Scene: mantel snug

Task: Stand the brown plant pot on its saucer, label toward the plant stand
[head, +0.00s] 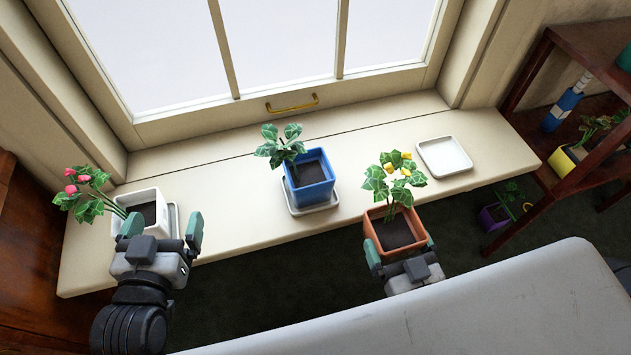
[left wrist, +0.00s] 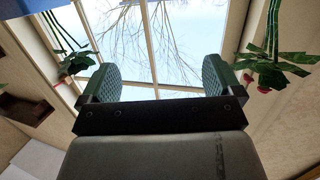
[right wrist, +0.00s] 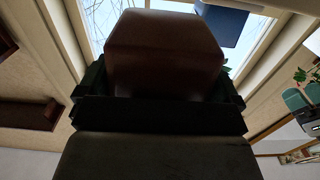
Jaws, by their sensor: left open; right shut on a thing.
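The brown plant pot (head: 396,236), with a leafy yellow-flowered plant, is in my right gripper (head: 402,250) in the head view. The gripper is shut on it, and the pot appears held off the sill's front edge. The pot fills the middle of the right wrist view (right wrist: 165,55). I cannot make out its label. An empty white saucer (head: 444,157) lies on the sill behind and right of the pot. The plant stand (head: 548,55), a dark wooden shelf, is at the right. My left gripper (head: 163,230) is open and empty by the white pot.
On the windowsill (head: 240,222), a white pot (head: 150,210) with pink flowers stands at the left and a blue pot (head: 310,182) sits on a saucer mid-sill. The shelf holds a yellow pot (head: 563,161) and a blue bottle (head: 562,110). A pale surface (head: 500,310) fills the lower right.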

